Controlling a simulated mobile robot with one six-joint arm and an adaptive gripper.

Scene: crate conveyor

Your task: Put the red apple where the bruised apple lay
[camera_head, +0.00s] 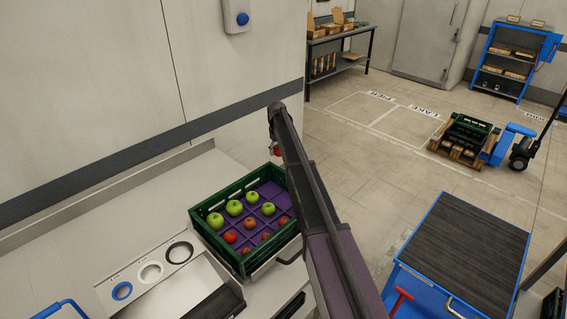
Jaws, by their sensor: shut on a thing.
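The green crate (203,228) stands on the pale counter and has a purple divider (271,189) with pockets. Several green apples (234,208) sit in its left and middle pockets. A bright red apple (230,236) sits near the front left, and darker brownish-red apples (267,236) sit along the front right. Some pockets at the back look empty. My gripper (275,147) is above the crate's back edge, partly hidden by my arm. It is shut on a small red thing (277,151), which looks like the red apple. I cannot make out which pocket held the bruised apple.
A blue cart (425,285) with a dark top stands right. The wall runs behind the counter.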

